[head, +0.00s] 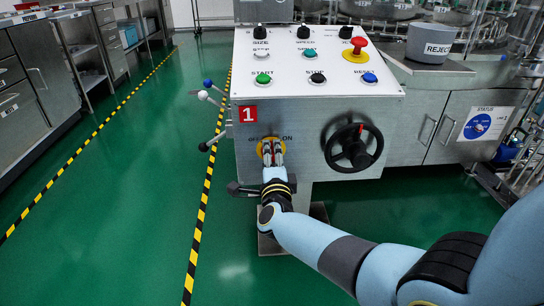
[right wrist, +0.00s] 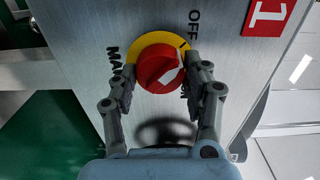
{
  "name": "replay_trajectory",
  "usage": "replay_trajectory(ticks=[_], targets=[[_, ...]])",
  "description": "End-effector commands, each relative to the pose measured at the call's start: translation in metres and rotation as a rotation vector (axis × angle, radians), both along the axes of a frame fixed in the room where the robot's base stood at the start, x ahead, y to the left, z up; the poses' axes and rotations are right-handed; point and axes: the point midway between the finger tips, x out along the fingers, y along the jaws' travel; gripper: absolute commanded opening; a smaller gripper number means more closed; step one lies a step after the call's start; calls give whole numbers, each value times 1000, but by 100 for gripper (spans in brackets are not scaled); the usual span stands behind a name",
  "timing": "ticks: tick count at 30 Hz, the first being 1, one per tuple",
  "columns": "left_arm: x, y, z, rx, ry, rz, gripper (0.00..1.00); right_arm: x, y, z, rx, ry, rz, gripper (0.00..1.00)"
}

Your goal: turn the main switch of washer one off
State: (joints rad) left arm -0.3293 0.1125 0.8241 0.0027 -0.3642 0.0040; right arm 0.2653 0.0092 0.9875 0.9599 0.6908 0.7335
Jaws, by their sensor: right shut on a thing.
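Washer one, marked with a red "1" label (head: 248,113), has a main switch on its front panel. The switch is a red knob (right wrist: 158,70) on a yellow round plate (right wrist: 138,46), with a white mark on its right side in the right wrist view. The word OFF (right wrist: 194,28) is readable there; ON is partly covered by a finger, and I cannot tell exactly which word the mark points at. My right gripper (head: 272,156) is shut on the knob, one finger on each side; its fingers also show in the right wrist view (right wrist: 162,72). My left gripper is not in view.
A black handwheel (head: 354,148) sits right of the switch. Colored lever balls (head: 204,96) stick out on the left side. The sloped top panel (head: 310,42) carries several knobs and buttons, including a red emergency button (head: 358,43). Green floor is open at left.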

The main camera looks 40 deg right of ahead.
Motion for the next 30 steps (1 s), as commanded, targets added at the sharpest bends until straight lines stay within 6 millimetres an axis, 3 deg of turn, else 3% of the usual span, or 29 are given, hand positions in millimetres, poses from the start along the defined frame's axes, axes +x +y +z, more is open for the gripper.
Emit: replay_trajectory(ticks=[7, 8, 13, 23, 30], targets=[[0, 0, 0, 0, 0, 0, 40, 0, 0, -1, -1, 2, 1, 16], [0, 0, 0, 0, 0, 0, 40, 0, 0, -1, -1, 2, 1, 51], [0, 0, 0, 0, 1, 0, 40, 0, 0, 0, 0, 1, 1, 73], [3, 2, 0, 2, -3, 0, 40, -3, 2, 0, 0, 0, 1, 73], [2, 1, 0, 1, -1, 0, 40, -39, 24, -2, 2, 2, 1, 73]])
